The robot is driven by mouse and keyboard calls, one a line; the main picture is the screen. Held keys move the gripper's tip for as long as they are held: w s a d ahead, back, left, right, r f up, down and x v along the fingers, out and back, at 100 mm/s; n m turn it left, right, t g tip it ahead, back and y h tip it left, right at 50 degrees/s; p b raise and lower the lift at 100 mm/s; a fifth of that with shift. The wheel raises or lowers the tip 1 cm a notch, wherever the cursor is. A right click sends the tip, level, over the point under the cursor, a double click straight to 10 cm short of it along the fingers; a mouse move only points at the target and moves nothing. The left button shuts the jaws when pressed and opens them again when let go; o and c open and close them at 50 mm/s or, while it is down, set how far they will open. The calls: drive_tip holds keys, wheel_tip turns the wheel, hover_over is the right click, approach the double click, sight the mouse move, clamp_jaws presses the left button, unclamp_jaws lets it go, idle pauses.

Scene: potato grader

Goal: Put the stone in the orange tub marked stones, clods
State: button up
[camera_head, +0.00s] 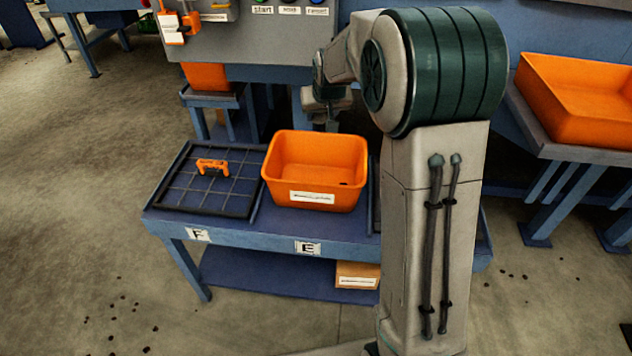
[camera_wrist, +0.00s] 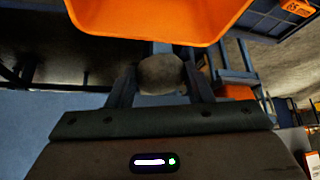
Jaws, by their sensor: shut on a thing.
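My gripper (camera_wrist: 162,80) is shut on a rounded grey-brown stone (camera_wrist: 161,74), held between its two fingers in the wrist view. An orange tub (camera_head: 312,194) stands on the blue bench in the head view, with a white label on its front too small to read. The tub's orange wall (camera_wrist: 150,20) also fills the top of the wrist view, just beyond the stone. In the head view my wrist is behind the tub, and the fingers and stone are hidden. A small dark spot shows inside the tub.
A dark gridded tray (camera_head: 176,203) with an orange clamp-like tool (camera_head: 212,167) lies left of the tub on the blue bench (camera_head: 262,228). Another orange tub (camera_head: 560,130) stands at right, and one (camera_head: 205,76) behind left. A grey control panel (camera_head: 265,40) rises behind.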

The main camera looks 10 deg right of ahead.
wheel_tip(320, 180, down, 6)
drive_tip(key=b, duration=0.4)
drive_tip(key=shift+w+f, duration=0.15)
drive_tip(key=shift+f, duration=0.1)
drive_tip(key=o, duration=1.2)
drive_tip(key=p+v, duration=0.1)
drive_tip(key=v, duration=1.3)
drive_tip(key=shift+p, duration=0.35)
